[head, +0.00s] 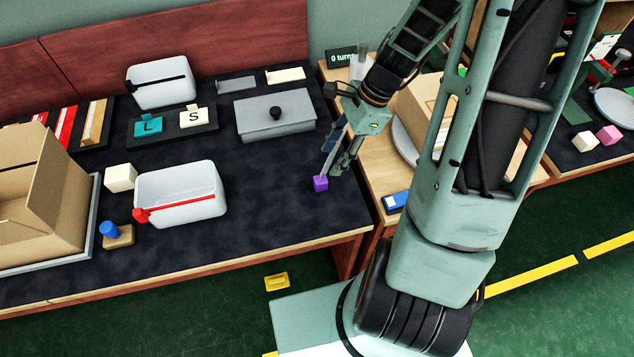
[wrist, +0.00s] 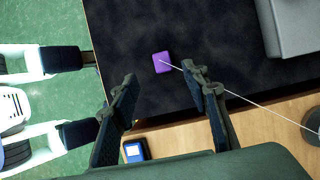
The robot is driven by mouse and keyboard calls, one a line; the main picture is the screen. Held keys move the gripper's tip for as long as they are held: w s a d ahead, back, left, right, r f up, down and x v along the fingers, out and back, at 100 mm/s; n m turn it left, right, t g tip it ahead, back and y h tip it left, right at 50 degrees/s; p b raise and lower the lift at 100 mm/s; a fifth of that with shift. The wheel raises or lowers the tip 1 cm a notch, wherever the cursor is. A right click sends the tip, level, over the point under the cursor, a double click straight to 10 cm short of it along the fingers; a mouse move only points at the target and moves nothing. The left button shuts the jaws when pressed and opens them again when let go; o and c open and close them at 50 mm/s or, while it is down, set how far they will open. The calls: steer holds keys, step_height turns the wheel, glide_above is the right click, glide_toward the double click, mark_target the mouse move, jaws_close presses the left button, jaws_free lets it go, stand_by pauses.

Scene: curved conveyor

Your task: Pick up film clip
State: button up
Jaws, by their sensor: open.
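The film clip appears to be the small purple block (head: 320,184) near the right edge of the dark table mat. In the wrist view the purple block (wrist: 162,62) lies just beyond my fingertips, roughly centred between them. A thin pale line runs from it to a dark round part at the right edge of that view. My gripper (head: 343,165) is just above and to the right of the block in the head view. In the wrist view my gripper (wrist: 160,80) is open, its fingers apart with nothing between them.
A grey lidded box (head: 274,116) stands left of my gripper. A white case with a red strap (head: 181,195) and an open cardboard box (head: 38,205) are farther left. A blue item (head: 396,200) lies on the wooden table at right. The mat around the block is clear.

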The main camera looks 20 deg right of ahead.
mark_target(317, 179)
steer(key=x, duration=1)
steer(key=shift+w+a+f, duration=0.15)
steer(key=shift+f, duration=0.05)
steer(key=c, duration=1.1)
steer(key=shift+r, duration=0.1)
steer(key=shift+c, duration=0.2)
steer(key=shift+r, duration=1.4)
steer(key=s+d+r, duration=0.2)
steer(key=s+r, duration=0.3)
steer(key=s, duration=0.1)
steer(key=s+d+r, duration=0.2)
steer(key=s+r, duration=0.3)
steer(key=s, duration=0.2)
steer(key=shift+s+d+p, duration=0.15)
steer(key=shift+d+p, duration=0.15)
